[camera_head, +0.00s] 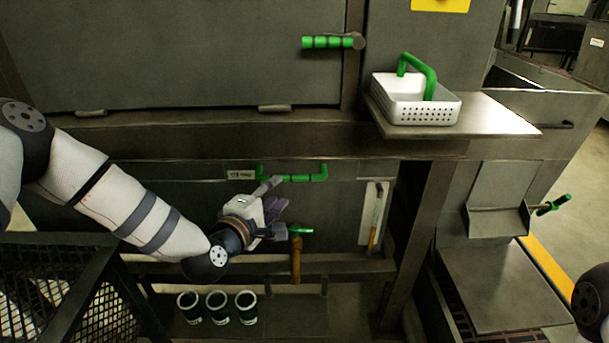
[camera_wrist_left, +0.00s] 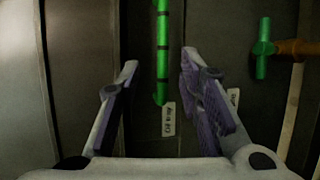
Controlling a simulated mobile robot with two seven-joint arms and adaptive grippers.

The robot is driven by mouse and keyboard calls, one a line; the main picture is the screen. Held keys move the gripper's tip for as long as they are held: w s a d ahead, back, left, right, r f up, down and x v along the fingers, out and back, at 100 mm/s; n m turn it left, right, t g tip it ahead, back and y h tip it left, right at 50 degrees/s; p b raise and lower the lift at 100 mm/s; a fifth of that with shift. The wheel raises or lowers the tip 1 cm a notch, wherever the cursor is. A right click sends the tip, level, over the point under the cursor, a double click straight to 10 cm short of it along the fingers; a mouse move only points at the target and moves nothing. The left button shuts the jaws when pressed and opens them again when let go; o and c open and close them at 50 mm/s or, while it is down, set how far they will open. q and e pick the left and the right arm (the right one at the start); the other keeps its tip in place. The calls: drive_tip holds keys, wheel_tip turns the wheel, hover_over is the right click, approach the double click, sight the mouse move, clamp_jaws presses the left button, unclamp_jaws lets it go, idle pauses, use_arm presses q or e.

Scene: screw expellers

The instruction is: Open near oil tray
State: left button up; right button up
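The near oil tray is a grey drawer front (camera_head: 205,192) low on the machine, with a small white label and a horizontal green bar handle (camera_head: 303,178). It looks shut. My left gripper (camera_head: 280,207) is in front of the tray, by the handle, with one finger overlapping it in the head view. In the left wrist view the two fingers are spread and empty. The green handle (camera_wrist_left: 162,60) runs lengthwise between the fingertips, apparently beyond them, beside the white label (camera_wrist_left: 168,119). No contact is visible. My right gripper is out of view.
A green-handled valve on a brown pipe (camera_head: 296,258) is just below my left gripper. Several dark cups (camera_head: 217,306) stand below. A white perforated basket (camera_head: 417,103) sits on a shelf at upper right. A black mesh frame (camera_head: 70,270) is at lower left.

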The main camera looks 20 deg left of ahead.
sight(291, 178)
use_arm(q)
drive_tip(key=x, duration=0.5)
drive_tip(key=b+x, duration=0.1)
drive_tip(key=x, duration=0.4)
drive_tip(key=shift+s+f, duration=0.1)
drive_tip(key=shift+f, duration=0.1)
clamp_jaws()
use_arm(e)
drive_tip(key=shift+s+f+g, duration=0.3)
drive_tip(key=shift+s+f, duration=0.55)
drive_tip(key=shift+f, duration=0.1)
